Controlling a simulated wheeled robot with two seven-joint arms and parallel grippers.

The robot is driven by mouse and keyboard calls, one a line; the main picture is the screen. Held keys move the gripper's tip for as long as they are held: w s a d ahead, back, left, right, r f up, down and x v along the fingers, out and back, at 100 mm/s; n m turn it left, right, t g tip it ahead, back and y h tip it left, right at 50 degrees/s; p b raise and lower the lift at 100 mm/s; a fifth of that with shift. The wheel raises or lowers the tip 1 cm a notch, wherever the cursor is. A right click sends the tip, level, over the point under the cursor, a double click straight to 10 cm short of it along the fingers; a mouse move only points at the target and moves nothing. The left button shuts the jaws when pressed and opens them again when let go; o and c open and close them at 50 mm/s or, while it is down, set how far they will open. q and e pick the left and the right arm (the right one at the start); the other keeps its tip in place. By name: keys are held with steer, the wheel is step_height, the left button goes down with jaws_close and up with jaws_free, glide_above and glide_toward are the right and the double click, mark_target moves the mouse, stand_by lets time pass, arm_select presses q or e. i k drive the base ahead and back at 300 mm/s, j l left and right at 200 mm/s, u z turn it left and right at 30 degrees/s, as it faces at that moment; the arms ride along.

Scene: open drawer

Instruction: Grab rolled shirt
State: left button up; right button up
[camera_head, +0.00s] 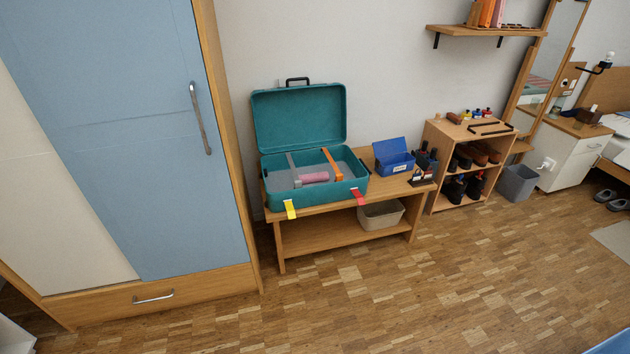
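A pink rolled cloth (314,177), which looks like the rolled shirt, lies in an open teal suitcase (318,197). The suitcase stands on a wooden bench with its lid upright against the wall. A grey strap and an orange strap (331,163) run inside the suitcase, one on each side of the roll's middle. A yellow tag and a red tag hang at its front. Neither of my grippers is in view.
A blue box (393,157) stands on the bench (345,242) right of the suitcase. A basket (381,214) sits on its lower shelf. A blue wardrobe (130,120) with a shut drawer (155,293) stands left. A shoe shelf (467,134) stands right. The parquet floor in front is clear.

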mark_target(317, 177)
steer(key=i+l, duration=0.2)
steer(key=i, duration=0.3)
steer(key=i+l, duration=0.15)
steer(key=i, duration=0.4)
steer(key=i+l, duration=0.2)
steer(key=i, duration=0.3)
steer(key=i+l, duration=0.15)
steer(key=i, duration=0.35)
